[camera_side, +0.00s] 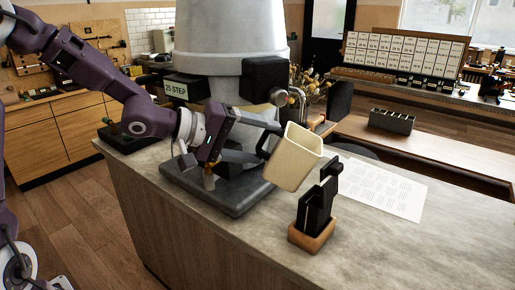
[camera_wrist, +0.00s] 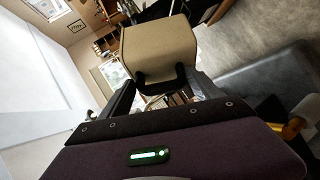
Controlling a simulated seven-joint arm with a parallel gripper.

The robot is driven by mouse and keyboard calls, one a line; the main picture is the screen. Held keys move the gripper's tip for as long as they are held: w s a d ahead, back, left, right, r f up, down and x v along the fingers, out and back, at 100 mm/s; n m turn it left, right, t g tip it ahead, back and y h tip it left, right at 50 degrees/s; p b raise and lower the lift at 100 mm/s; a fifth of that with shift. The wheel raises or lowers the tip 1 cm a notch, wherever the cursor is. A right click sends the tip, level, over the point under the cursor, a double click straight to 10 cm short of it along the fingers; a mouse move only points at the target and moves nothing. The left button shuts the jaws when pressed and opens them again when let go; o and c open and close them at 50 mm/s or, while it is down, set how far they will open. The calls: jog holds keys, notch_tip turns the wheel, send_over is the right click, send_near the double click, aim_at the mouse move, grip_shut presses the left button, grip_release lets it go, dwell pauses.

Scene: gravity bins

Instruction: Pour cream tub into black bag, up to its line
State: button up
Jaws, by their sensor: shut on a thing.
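The cream tub (camera_side: 293,158) is tilted in the air, its open top toward the upper right. My gripper (camera_side: 266,143) is shut on it from the left; the tub also shows between the fingers in the wrist view (camera_wrist: 158,50). The black bag (camera_side: 314,212) stands upright in a wooden base (camera_side: 312,237) on the counter, below and to the right of the tub. The tub's contents, the bag's inside and its line cannot be made out. No stream of material shows between them.
A large grey hopper (camera_side: 230,60) with a "25 STEP" sign (camera_side: 190,90) stands behind on a dark base plate (camera_side: 225,195). A printed sheet (camera_side: 383,190) lies right of the bag. The front of the counter (camera_side: 400,255) is clear.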

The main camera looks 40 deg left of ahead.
aim_at(266, 153)
jog(key=shift+s+d+f+h, duration=0.1)
jog(key=shift+s+d+h, duration=0.25)
jog(key=shift+s, duration=0.2)
jog(key=shift+s+d+f+h, duration=0.1)
jog(key=shift+s+d+h, duration=0.1)
jog(key=shift+s+h, duration=0.25)
jog(key=shift+s+r+t, duration=0.1)
jog(key=shift+s+t, duration=0.2)
jog(key=shift+s, duration=0.05)
jog(key=n+t, duration=0.1)
jog(key=w+a+f+n+t, duration=0.1)
jog(key=shift+w+a+f+n+t+h, duration=0.2)
jog(key=shift+n+t+h, duration=0.1)
jog(key=shift+t+h, duration=0.1)
jog(key=shift+w+d+f, duration=0.15)
jog(key=shift+w+f, duration=0.05)
jog(key=shift+f, duration=0.5)
